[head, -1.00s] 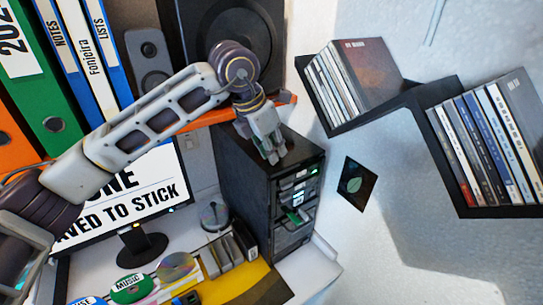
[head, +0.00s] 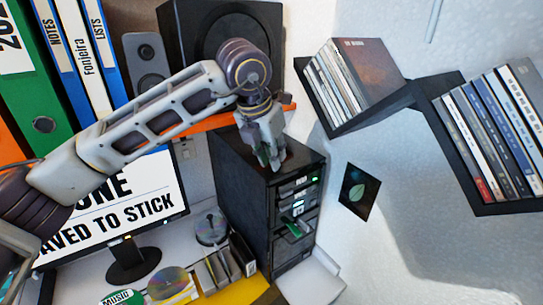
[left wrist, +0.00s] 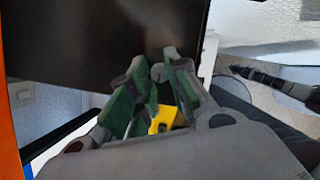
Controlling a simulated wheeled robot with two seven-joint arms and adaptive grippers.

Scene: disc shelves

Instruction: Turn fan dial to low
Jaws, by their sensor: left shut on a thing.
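My left gripper (head: 268,165) reaches down to the top of the black computer tower (head: 238,195), near its front edge. It also shows in the left wrist view (left wrist: 156,72), its green-padded fingers close together at the tips. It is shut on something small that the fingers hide. I cannot make out the fan dial or its setting in either view. The tower's front panel (head: 294,213) shows lit parts and a green piece sticking out.
A monitor (head: 125,200) stands left of the tower, and a large speaker (head: 225,25) behind it. A disc stack (head: 211,226) and small boxes stand on the desk. A wall shelf (head: 380,118) with discs hangs at right.

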